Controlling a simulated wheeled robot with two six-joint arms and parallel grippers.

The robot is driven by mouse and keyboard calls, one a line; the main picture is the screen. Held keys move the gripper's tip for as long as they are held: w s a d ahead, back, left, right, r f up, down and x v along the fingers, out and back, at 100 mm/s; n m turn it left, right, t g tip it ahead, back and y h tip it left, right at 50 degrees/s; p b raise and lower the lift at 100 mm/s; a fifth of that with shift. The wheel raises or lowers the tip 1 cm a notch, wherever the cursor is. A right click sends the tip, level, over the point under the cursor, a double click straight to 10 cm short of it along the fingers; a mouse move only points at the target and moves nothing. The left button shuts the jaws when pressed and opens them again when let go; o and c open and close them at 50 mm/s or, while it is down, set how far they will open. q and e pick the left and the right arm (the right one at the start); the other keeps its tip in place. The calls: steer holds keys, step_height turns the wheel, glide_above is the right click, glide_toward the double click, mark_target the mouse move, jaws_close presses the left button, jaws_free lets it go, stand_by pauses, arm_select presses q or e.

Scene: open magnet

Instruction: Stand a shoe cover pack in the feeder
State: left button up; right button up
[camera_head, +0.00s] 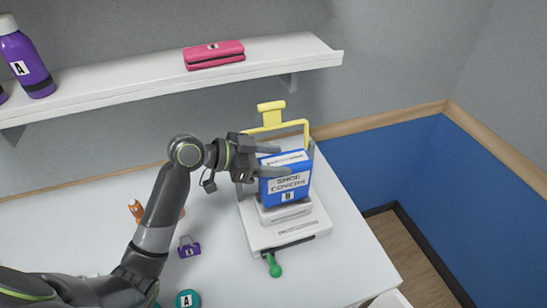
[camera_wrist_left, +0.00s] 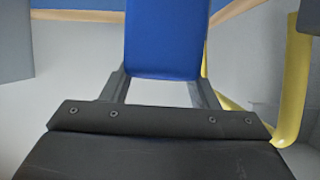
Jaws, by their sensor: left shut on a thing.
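The shoe cover pack (camera_head: 287,186) is a blue box with a white label reading "SHOE COVERS" and a letter B. My left gripper (camera_head: 277,162) is shut on it from the left side, and the pack stands upright in its fingers. In the left wrist view the blue pack (camera_wrist_left: 166,40) fills the space between the two fingers (camera_wrist_left: 163,80). The feeder (camera_head: 285,232) is a white machine with a yellow handle (camera_head: 290,127) at its back. The pack is over or in the feeder's raised middle part; whether it touches is hard to tell. My right gripper is not in view.
A green-knobbed lever (camera_head: 274,267) sticks out at the feeder's front. A purple clip (camera_head: 188,247), an orange figure (camera_head: 135,210) and a teal round item (camera_head: 188,299) lie on the white table (camera_head: 341,262). A shelf (camera_head: 130,76) above holds a purple bottle (camera_head: 27,62) and a pink case (camera_head: 214,54).

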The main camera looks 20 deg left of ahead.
arm_select(q)
steer(key=shift+f+b, duration=2.2)
steer(key=shift+f, duration=0.65)
steer(key=o, duration=1.6)
steer(key=shift+s, duration=0.1)
steer(key=shift+s+a+r, duration=0.15)
steer(key=shift+s+a, duration=0.15)
steer(key=shift+a, duration=0.3)
steer(key=b+v, duration=0.3)
steer(key=v, duration=1.3)
steer(key=shift+d+r, duration=0.2)
